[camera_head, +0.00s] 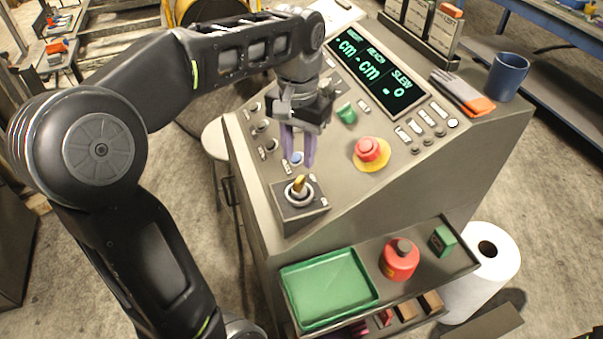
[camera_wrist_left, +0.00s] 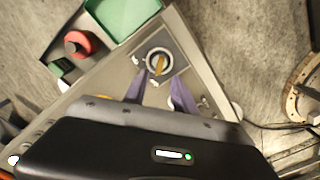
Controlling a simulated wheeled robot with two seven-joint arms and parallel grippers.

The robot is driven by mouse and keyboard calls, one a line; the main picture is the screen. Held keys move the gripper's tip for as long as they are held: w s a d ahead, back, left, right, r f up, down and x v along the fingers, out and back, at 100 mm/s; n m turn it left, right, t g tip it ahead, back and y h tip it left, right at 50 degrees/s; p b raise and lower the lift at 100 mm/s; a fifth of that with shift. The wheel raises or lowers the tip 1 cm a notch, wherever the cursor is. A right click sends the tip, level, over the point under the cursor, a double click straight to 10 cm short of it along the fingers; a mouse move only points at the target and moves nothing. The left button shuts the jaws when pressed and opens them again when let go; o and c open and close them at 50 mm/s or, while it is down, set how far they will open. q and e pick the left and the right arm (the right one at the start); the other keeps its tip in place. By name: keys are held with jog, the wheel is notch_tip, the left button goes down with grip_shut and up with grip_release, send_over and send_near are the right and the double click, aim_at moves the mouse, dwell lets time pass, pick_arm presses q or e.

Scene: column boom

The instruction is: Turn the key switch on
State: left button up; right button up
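The key switch (camera_head: 299,190) is a brass key in a round collar on a dark square plate at the console's near left corner. It also shows in the left wrist view (camera_wrist_left: 159,63), just beyond my fingertips. My left gripper (camera_head: 298,160) has purple fingers pointing down, a little behind the key switch and over a blue button (camera_head: 297,157). In the left wrist view the fingers (camera_wrist_left: 160,90) stand apart with nothing between them. The key is free of the fingers. My right gripper is in neither view.
A red emergency stop (camera_head: 367,150) on a yellow base and a green knob (camera_head: 346,113) are right of the gripper. A display (camera_head: 378,72) is behind. A shelf below holds a green tray (camera_head: 328,288) and a red container (camera_head: 400,260). A blue mug (camera_head: 507,76) stands far right.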

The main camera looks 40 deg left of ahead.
aim_at(299, 180)
pick_arm(q)
jog(key=shift+f+p, duration=0.4)
jog(key=shift+f, duration=3.55)
jog(key=shift+c, duration=0.3)
grip_shut()
